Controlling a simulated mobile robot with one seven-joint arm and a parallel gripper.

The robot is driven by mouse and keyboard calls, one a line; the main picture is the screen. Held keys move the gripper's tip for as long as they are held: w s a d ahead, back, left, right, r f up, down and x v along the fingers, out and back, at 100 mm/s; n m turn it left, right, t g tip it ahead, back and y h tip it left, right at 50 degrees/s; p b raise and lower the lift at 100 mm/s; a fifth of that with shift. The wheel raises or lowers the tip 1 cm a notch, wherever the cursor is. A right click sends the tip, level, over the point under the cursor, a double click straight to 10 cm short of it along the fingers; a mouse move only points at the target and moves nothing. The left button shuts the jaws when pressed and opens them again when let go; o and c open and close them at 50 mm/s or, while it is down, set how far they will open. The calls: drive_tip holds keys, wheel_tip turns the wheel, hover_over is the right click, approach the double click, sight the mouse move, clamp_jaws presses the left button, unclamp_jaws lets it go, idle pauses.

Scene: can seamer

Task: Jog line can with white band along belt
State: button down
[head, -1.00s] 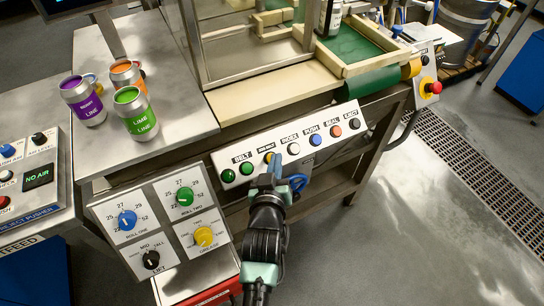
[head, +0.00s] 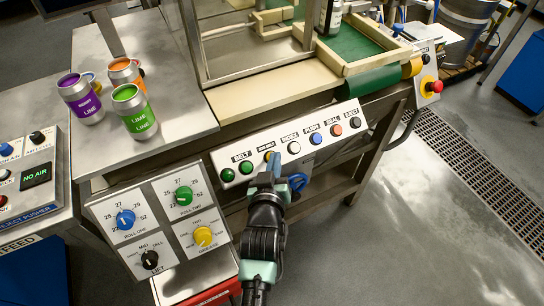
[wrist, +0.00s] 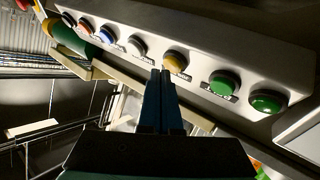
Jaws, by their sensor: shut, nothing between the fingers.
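A dark container with a white band (head: 330,17) stands by the green belt (head: 352,48), its top cut off by the picture edge. I cannot tell for sure that it is the line can. In the head view the fingers partly hide that button. I cannot tell whether they touch it.
Purple (head: 83,100), orange (head: 126,76) and green (head: 135,112) cans stand on the steel table (head: 185,120) at left. A knob panel (head: 165,225) is below it. A red emergency button (head: 437,87) is at right. The floor right of my arm is clear.

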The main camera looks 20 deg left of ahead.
drive_tip(key=shift+w+a+f+b, duration=0.1)
drive_tip(key=shift+a+f+b, duration=0.1)
drive_tip(key=shift+f+b, duration=0.2)
idle(1.3)
drive_tip(key=shift+r, duration=0.1)
drive_tip(key=shift+s+d+r+p, duration=0.35)
drive_tip(key=shift+r+p, duration=0.3)
drive_tip(key=shift+p, duration=0.35)
drive_tip(key=shift+s+d+r+p, duration=0.3)
drive_tip(key=shift+d+r+p, duration=0.1)
drive_tip(key=shift+r+p, duration=0.35)
drive_tip(key=shift+s+d+r+p, duration=0.25)
drive_tip(key=shift+d+r+p, duration=0.3)
drive_tip(key=shift+p, duration=0.35)
drive_tip(key=shift+s+d+r+p, duration=0.3)
drive_tip(key=shift+r+p, duration=0.4)
drive_tip(key=shift+p, duration=0.1)
